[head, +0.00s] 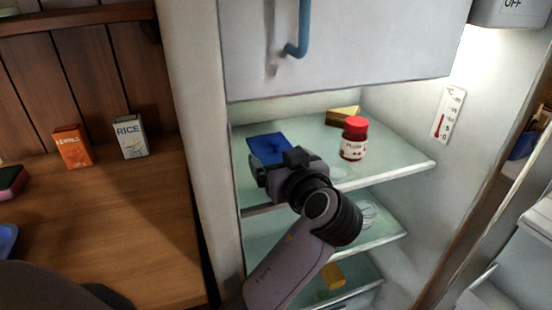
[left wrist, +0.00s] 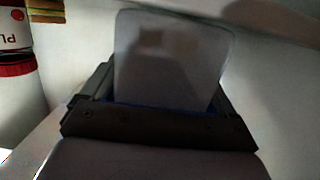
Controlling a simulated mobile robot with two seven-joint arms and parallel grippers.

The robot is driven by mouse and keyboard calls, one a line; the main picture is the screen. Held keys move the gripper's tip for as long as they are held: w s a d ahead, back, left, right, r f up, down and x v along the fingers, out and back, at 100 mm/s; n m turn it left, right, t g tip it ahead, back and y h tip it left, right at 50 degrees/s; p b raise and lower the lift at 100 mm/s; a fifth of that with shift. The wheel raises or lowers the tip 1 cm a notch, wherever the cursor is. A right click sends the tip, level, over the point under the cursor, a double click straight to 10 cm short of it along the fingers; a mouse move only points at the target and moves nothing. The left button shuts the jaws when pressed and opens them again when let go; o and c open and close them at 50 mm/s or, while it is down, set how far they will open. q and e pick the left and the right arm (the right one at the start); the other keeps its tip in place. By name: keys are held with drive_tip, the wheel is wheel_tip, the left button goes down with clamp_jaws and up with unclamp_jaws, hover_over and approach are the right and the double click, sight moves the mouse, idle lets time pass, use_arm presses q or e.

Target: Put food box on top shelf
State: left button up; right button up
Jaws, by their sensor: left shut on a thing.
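A blue food box (head: 268,147) is at the left end of the fridge's top shelf (head: 395,167). My left gripper (head: 270,166) is shut on it, reaching in from the front. I cannot tell whether the box touches the shelf. In the left wrist view a dim grey face (left wrist: 170,60), which seems to be the box, stands up between the fingers, with a thin blue edge at its base. The gripper (left wrist: 160,105) hides the box's lower part. My right gripper is not in view.
A freezer door (head: 345,50) hangs above. Lower shelves hold a yellow item (head: 332,275). Lentils (head: 72,147) and rice (head: 130,136) boxes stand on the wooden counter.

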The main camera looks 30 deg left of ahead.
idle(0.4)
use_arm(q)
drive_tip(key=o, duration=0.8)
